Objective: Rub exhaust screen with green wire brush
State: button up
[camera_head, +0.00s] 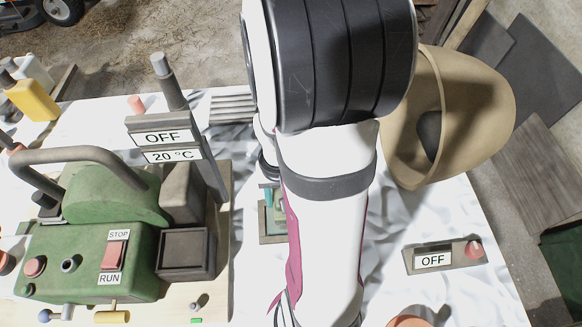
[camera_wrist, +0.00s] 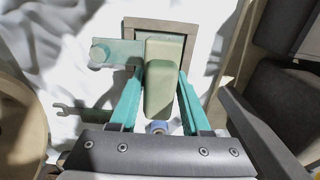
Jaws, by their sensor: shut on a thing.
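My gripper (camera_wrist: 160,76) has teal fingers, closed on the sides of a pale green block-shaped piece, which I take to be the green wire brush (camera_wrist: 163,75). A flat teal piece with a round end (camera_wrist: 112,52) sticks out to its left. Beyond and below the brush is a square brown-framed piece (camera_wrist: 187,29); I cannot tell whether it is the exhaust screen or a tray, or whether the brush touches it. In the head view my arm hides most of the gripper, but teal parts and the frame's edge (camera_head: 271,240) show left of it.
A green engine machine (camera_head: 80,255) with a RUN/STOP switch stands at left, beside an "OFF 20 °C" sign (camera_head: 168,146). A tan rounded shell (camera_head: 480,115) and an OFF switch box (camera_head: 443,257) are at right. A wrench (camera_wrist: 85,112) lies on the white cloth.

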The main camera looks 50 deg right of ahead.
notch_tip(320, 180, down, 6)
jog(key=shift+s+r, duration=0.1)
jog(key=shift+r, duration=0.05)
jog(key=shift+s+a, duration=0.6)
jog(key=shift+f, duration=0.25)
